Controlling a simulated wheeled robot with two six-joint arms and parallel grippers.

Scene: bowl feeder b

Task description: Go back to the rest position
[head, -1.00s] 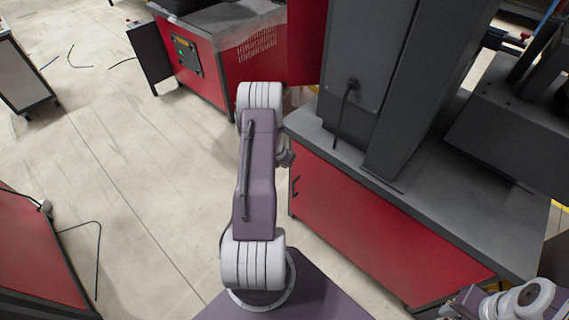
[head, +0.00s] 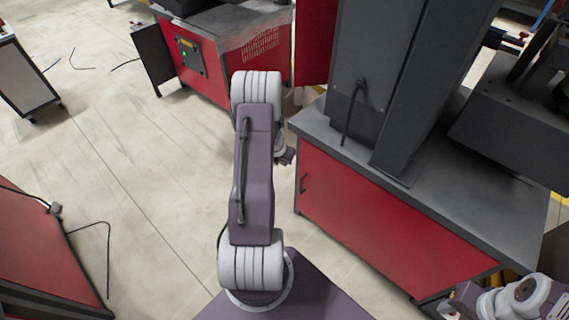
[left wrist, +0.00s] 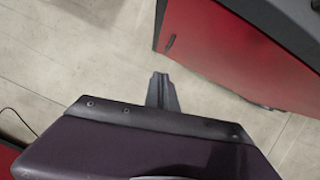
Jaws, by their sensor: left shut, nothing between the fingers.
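My left arm stands up through the middle of the head view, with its purple link and white joints over the floor. My left gripper (head: 288,157) shows small and dark beside the upper joint, partly hidden by the arm. In the left wrist view its fingers (left wrist: 161,92) are together, with nothing between them and only floor behind. Part of my right arm shows at the bottom right corner of the head view; its gripper cannot be made out.
A red cabinet with a grey top (head: 460,217) stands close on the right, carrying a tall dark machine column (head: 372,80). Another red machine (head: 215,70) stands at the back. A red cabinet (head: 40,262) is at the lower left. Bare floor (head: 150,160) lies to the left.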

